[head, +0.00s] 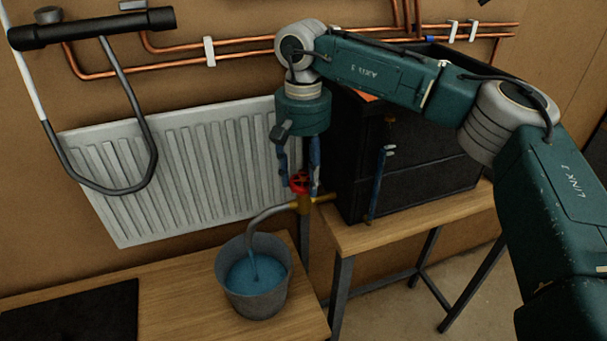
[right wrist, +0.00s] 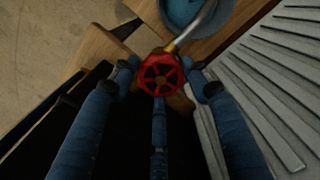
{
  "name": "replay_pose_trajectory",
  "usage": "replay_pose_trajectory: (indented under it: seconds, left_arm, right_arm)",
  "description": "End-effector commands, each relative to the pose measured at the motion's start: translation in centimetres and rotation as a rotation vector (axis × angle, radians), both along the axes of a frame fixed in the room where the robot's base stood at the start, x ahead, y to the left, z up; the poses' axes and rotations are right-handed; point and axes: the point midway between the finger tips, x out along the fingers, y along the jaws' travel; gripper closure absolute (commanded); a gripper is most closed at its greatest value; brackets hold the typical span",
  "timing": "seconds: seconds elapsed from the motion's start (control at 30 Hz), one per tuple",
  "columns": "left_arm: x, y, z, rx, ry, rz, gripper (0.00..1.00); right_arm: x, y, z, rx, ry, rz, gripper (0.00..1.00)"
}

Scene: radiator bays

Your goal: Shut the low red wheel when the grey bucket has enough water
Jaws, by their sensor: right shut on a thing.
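The red wheel (head: 300,182) sits on a brass valve (head: 304,203) with a curved grey spout (head: 268,213). Water runs from the spout into the grey bucket (head: 236,292) on the wooden bench. Blue water (head: 243,275) stands in the bucket, with its surface below the rim. My right gripper (head: 299,180) points down from above, its blue fingers on both sides of the wheel and shut on it. My left gripper is in neither view.
A white radiator (head: 180,165) hangs behind the bucket. Copper pipes (head: 245,42) run along the wall above. A black cabinet (head: 425,150) stands on the bench to the right, close to the gripper. A dark looped tube (head: 85,187) hangs at upper left. A black mat (head: 75,313) lies at front left.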

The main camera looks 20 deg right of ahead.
Motion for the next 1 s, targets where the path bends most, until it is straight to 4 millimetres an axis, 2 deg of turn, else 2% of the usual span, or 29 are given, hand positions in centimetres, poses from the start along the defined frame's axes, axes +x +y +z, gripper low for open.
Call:
replay_pose_trajectory:
  seconds: [0.1, 0.47, 1.0]
  left_arm:
    - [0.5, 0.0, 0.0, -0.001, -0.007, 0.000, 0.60]
    - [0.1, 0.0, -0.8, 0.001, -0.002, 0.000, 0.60]
    - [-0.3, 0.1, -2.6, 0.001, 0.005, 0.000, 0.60]
  right_arm:
    - [-0.2, 0.2, -0.2, 0.001, 0.008, -0.008, 0.80]
    - [-0.3, 0.3, -0.4, 0.002, 0.012, -0.133, 0.80]
    - [-0.2, 0.5, -0.5, 0.000, 0.013, -0.630, 0.80]
